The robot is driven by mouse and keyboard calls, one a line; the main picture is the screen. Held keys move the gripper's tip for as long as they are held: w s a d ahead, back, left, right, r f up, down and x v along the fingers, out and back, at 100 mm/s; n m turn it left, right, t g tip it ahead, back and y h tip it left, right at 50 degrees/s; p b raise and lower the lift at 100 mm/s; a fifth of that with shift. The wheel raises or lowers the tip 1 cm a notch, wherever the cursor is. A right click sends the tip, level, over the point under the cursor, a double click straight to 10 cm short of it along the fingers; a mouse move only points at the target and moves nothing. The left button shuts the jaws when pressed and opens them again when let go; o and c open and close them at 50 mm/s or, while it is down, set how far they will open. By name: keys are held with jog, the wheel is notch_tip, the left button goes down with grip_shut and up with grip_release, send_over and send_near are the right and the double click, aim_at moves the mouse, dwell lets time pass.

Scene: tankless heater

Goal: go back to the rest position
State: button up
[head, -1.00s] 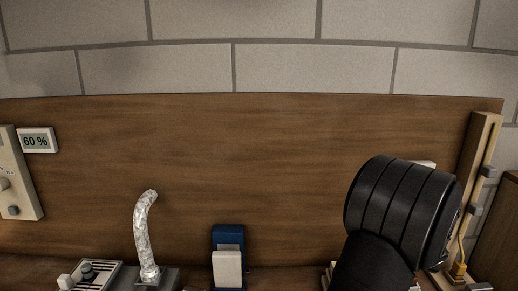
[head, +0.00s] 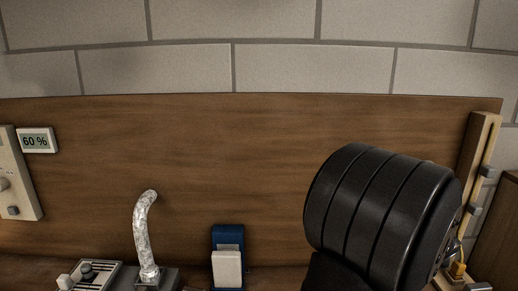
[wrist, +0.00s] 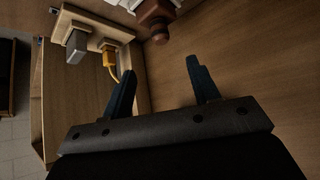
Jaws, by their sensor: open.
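My gripper (wrist: 163,80) shows in the wrist view with its two dark fingers apart and nothing between them. Ahead of the fingers is the brown wooden surface. In the head view my black arm link fills the lower right and hides the gripper.
A wooden post (head: 477,180) with a yellow cable (head: 459,268) stands at the right; the cable also shows in the wrist view (wrist: 111,62). A reddish-brown fitting (wrist: 155,17) is beyond the fingers. A silver hose (head: 146,235) and a blue holder (head: 228,240) stand left of my arm.

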jog(key=x, duration=1.4)
jog(key=shift+f, duration=0.45)
jog(key=w+a+v, duration=0.1)
jog(key=a+v, duration=0.1)
jog(key=v, duration=1)
jog(key=shift+s, duration=0.2)
jog(key=shift+r, duration=0.1)
jog(key=shift+s+d+x, duration=0.15)
jog(key=shift+d+x, duration=0.15)
jog(key=shift+x, duration=1.7)
jog(key=shift+s+d+x, duration=0.15)
jog(key=shift+d+x, duration=0.15)
jog(key=shift+x, duration=1.7)
jog(key=shift+s+d+x, duration=0.1)
jog(key=shift+d+x, duration=0.2)
jog(key=shift+x, duration=1.7)
jog(key=shift+r, duration=0.1)
grip_shut()
